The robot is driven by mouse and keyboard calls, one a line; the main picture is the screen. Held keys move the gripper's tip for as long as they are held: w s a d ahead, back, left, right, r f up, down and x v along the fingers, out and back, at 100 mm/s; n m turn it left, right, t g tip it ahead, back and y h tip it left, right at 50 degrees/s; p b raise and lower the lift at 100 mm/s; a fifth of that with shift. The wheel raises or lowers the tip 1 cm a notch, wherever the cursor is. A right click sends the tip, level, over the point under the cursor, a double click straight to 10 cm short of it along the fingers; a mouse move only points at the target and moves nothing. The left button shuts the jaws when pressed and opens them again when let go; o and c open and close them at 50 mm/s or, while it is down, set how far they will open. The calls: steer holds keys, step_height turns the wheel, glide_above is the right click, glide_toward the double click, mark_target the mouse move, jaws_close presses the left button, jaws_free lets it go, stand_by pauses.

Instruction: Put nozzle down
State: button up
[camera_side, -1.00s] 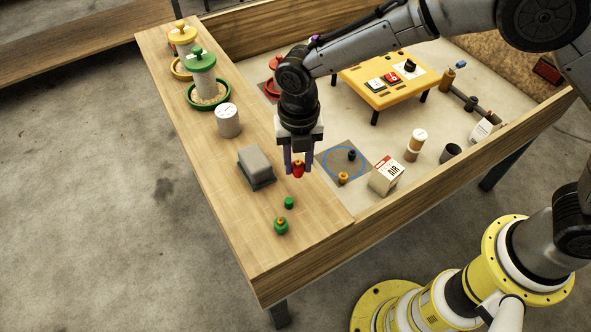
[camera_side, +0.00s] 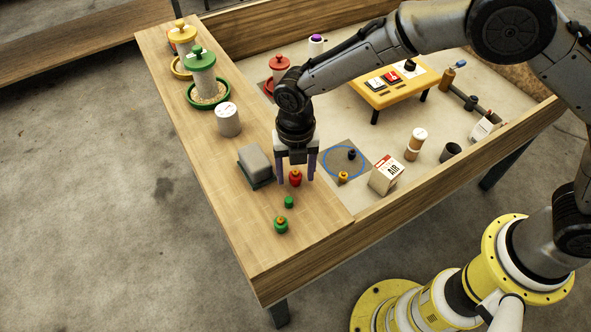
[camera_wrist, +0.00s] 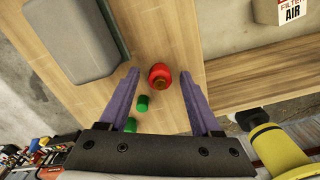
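The red nozzle (camera_side: 295,178), with an orange tip, appears to stand on the wooden ledge (camera_side: 240,235) beside the grey block. It also shows in the wrist view (camera_wrist: 160,78). My gripper (camera_side: 297,179) is above it, with one purple finger on each side. In the wrist view my gripper (camera_wrist: 160,74) is open, with a gap between each finger and the nozzle. A small green cylinder (camera_side: 289,202) and a green nozzle with an orange tip (camera_side: 281,225) stand nearer the ledge's front end. In the wrist view, my gripper body partly hides the green nozzle.
The grey block (camera_side: 256,166) is close left of my gripper. To the right, lower down, a dark mat with a blue circle (camera_side: 327,170) holds orange and dark nozzles. An AIR filter box (camera_side: 386,175) stands beside it. The ledge's front end is clear.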

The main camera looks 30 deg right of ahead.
mark_target(296, 172)
steer(key=shift+r, duration=0.1)
step_height(296, 172, up, 12)
stand_by(0.6)
steer(key=shift+r, duration=0.1)
